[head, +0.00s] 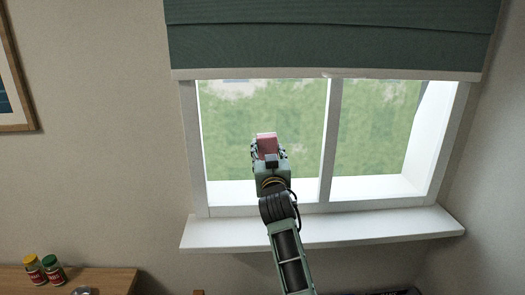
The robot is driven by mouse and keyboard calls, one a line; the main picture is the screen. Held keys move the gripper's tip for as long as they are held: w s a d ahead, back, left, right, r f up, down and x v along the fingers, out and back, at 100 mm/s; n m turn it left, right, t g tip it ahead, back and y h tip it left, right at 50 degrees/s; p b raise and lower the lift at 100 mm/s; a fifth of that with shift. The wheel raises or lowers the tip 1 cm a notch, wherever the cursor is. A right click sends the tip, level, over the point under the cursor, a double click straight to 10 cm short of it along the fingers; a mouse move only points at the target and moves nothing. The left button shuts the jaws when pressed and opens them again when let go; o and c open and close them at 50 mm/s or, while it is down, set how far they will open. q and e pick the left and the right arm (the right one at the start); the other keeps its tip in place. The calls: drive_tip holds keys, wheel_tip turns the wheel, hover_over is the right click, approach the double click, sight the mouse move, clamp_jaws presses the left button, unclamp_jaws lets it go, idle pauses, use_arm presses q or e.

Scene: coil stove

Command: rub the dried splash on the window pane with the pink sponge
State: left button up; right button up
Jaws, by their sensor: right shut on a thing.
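The pink sponge (266,141) is held in my right gripper (267,150), in front of the left window pane (230,125). The gripper is shut on it, and the sponge's pink face shows between the fingers. I cannot tell whether the sponge touches the glass. The pane shows blurred green and pale patches; I cannot make out a distinct dried splash, and part of the pane is hidden behind the sponge and gripper. My left gripper is not in view.
A green blind (330,40) hangs over the window's top. A white sill (340,230) juts out below. A vertical bar (329,140) splits the window. Two small jars (45,270) stand on a wooden surface (115,275) at lower left. A framed picture (15,90) hangs at left.

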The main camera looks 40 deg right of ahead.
drive_tip(key=shift+w, duration=0.15)
drive_tip(key=shift+w+a+b, duration=0.2)
drive_tip(key=shift+a+b, duration=0.1)
drive_tip(key=w+a, duration=0.1)
drive_tip(key=a+b, duration=0.1)
drive_tip(key=shift+w+a+r, duration=0.1)
drive_tip(key=shift+w+a, duration=0.25)
drive_tip(key=shift+a, duration=0.05)
drive_tip(key=shift+s, duration=0.1)
drive_tip(key=shift+r+p+v, duration=0.15)
drive_tip(key=shift+p+v, duration=0.25)
drive_tip(key=shift+v, duration=0.95)
drive_tip(key=shift+r+p+v, duration=0.2)
drive_tip(key=shift+p+v, duration=0.2)
drive_tip(key=shift+v, duration=0.95)
drive_tip(key=shift+s+a+f, duration=0.1)
drive_tip(key=shift+f, duration=0.05)
